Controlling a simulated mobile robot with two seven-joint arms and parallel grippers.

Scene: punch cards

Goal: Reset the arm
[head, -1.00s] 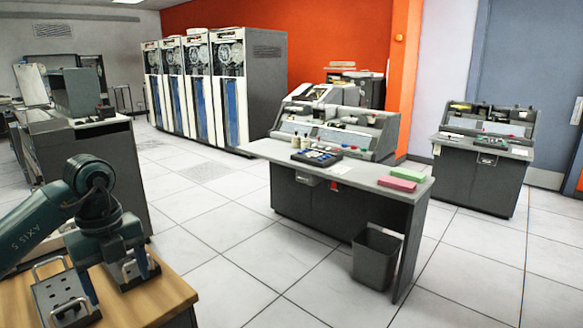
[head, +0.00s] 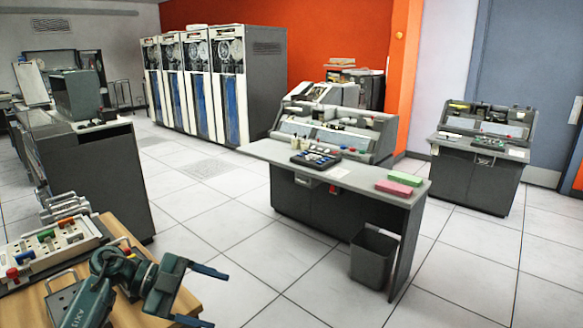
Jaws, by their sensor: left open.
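My left arm comes in at the bottom left, low over the wooden table. Its gripper (head: 201,296) points to the right, past the table's right edge. The two dark fingers are spread wide with nothing between them. The floor shows through the gap. My right arm and gripper are not in view.
The wooden table (head: 113,227) carries a white panel with coloured knobs (head: 55,243) and a dark metal plate with a handle (head: 64,299). A grey desk (head: 350,178) with pink (head: 394,188) and green (head: 405,178) blocks stands beyond open floor. A bin (head: 373,258) stands by it.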

